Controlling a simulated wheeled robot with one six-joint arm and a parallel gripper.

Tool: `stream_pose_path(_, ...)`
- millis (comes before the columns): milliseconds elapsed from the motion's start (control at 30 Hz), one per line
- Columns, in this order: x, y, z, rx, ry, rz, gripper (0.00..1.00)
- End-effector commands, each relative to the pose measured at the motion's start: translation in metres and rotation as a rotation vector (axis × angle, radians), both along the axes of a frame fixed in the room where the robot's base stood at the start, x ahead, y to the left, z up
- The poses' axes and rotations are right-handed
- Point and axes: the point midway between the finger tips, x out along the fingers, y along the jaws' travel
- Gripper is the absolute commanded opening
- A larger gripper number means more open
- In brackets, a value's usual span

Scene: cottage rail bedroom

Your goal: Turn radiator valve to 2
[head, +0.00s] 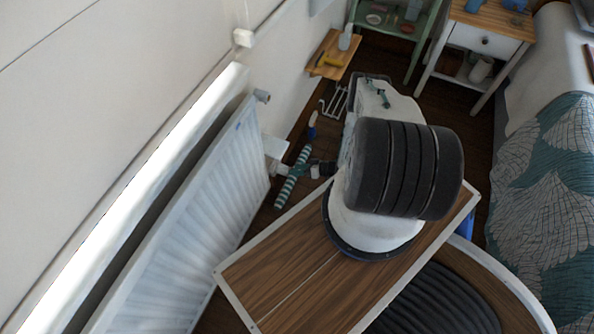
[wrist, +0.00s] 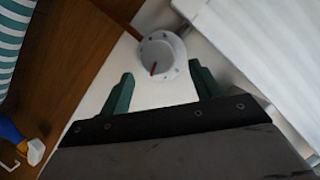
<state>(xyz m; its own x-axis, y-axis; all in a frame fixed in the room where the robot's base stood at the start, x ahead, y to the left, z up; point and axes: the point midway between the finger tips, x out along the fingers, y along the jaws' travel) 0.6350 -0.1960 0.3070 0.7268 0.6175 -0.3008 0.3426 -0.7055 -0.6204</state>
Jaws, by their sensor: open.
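The radiator valve (wrist: 164,50) is a round white knob with small marks around its face and a red pointer line toward the lower left in the wrist view. The numbers are too small to read. My gripper (wrist: 163,88) is open, with its two green fingers apart, just short of the knob, which lies ahead of the gap between the fingertips.
A striped teal and white roll (head: 293,176) lies on the dark wood floor near my gripper. A wooden wall shelf (head: 334,55), a white bedside table (head: 480,40) and a bed (head: 545,170) are farther off. A blue and white object (head: 312,126) is near the wall.

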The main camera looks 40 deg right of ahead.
Motion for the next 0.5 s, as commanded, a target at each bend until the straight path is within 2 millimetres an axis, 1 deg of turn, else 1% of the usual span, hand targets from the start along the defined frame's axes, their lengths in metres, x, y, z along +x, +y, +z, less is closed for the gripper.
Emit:
stream_pose_path(100,-0.0009,-0.0010,0.0044,-0.001,0.000,0.011,0.64)
stream_pose_path(400,-0.0014,-0.0006,0.0050,0.000,-0.001,0.015,0.64)
stream_pose_path(467,0.0004,0.0019,0.0060,-0.001,-0.001,0.023,0.64)
stream_pose_path(500,0.0003,0.0076,0.0074,0.007,0.007,0.020,0.64)
